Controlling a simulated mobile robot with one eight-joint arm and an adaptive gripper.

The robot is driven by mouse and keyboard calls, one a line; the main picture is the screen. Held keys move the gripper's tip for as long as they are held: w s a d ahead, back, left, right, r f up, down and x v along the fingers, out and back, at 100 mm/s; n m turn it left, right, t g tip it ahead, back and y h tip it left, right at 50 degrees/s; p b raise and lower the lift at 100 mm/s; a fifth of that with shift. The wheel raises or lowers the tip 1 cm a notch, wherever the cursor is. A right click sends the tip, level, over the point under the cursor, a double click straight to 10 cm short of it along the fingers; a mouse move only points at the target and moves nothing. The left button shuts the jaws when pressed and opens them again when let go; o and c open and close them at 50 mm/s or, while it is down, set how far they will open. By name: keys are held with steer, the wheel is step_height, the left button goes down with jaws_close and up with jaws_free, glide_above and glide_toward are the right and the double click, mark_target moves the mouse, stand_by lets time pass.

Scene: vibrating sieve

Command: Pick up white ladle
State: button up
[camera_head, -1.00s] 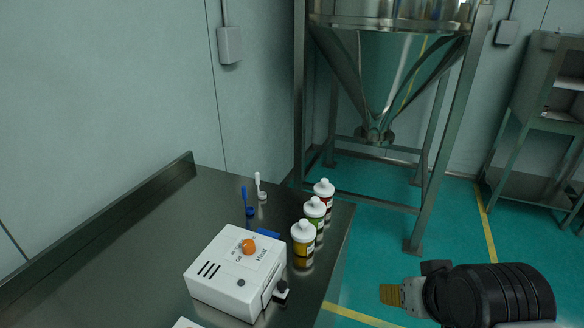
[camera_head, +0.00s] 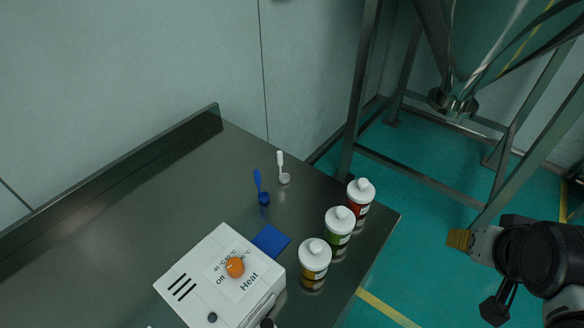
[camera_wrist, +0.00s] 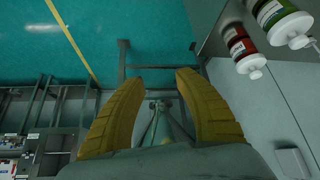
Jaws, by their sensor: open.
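The white ladle (camera_head: 281,167) stands near the back of the dark table, its handle up and its small bowl at the table surface. The blue ladle (camera_head: 260,188) is just to its left and a little nearer. My gripper (camera_head: 459,239) is off the table's right side, over the floor, well apart from the white ladle. In the wrist view its two yellow fingers (camera_wrist: 158,112) are spread apart with nothing between them. The white ladle cannot be made out in the wrist view.
Three white-capped bottles (camera_head: 340,225) line the table's right edge, between my gripper and the ladles. A white heater box (camera_head: 222,278) with an orange knob and a blue square pad (camera_head: 270,241) are nearer. A steel hopper frame (camera_head: 362,85) stands behind.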

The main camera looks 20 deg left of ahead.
steer(key=w+a+t+p, duration=0.1)
steer(key=w+a, duration=0.2)
steer(key=a, duration=0.3)
steer(key=w+a+t+p, duration=0.1)
steer(key=w+a, duration=0.3)
steer(key=a, duration=0.3)
steer(key=w+a+r+t+p, duration=0.1)
steer(key=w+a, duration=0.3)
steer(key=a, duration=0.3)
steer(key=shift+w+a+n, duration=0.1)
steer(key=shift+a+n, duration=0.05)
steer(key=shift+n, duration=0.25)
steer(key=a+f+t+p, duration=0.1)
steer(key=a+t+p, duration=0.1)
steer(key=a, duration=0.8)
steer(key=n+t+y, duration=0.1)
steer(key=y, duration=0.2)
glide_toward(279, 157)
steer(key=b+x, duration=0.4)
steer(key=x, duration=0.7)
jaws_close()
